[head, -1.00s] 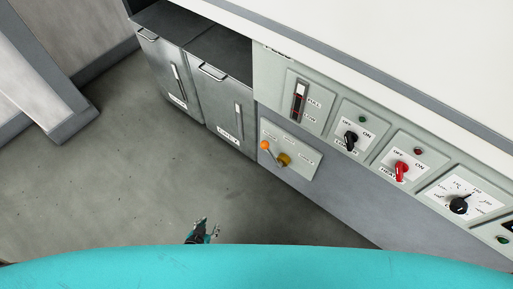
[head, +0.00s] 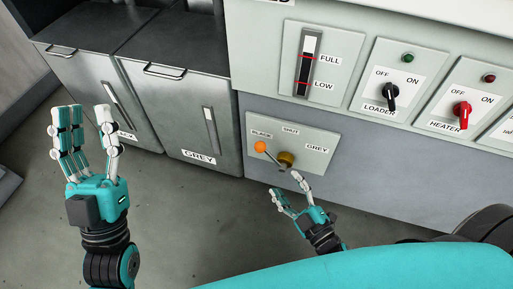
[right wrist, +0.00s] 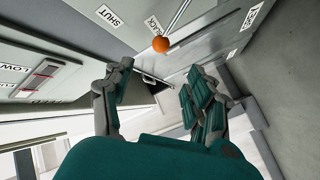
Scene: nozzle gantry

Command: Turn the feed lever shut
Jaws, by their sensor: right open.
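The feed lever has an orange ball knob (head: 260,146) on a thin rod from a brass hub (head: 286,158), on a pale plate under the panel. Labels on the plate include SHUT at the middle top and GREY at right. The rod points left, toward the label that reads BLACK in the right wrist view. My right gripper (head: 285,185) is open and empty, just below the hub. In the right wrist view the knob (right wrist: 160,44) shows beyond the gap between its fingers (right wrist: 161,78). My left gripper (head: 85,122) is open and raised at the left, away from the lever.
Two grey metal bins stand left of the plate, the nearer labelled GREY (head: 177,120). Above the plate are a level gauge (head: 308,65), the black loader switch (head: 389,97) and the red heater switch (head: 461,115). Open floor (head: 190,225) lies in front.

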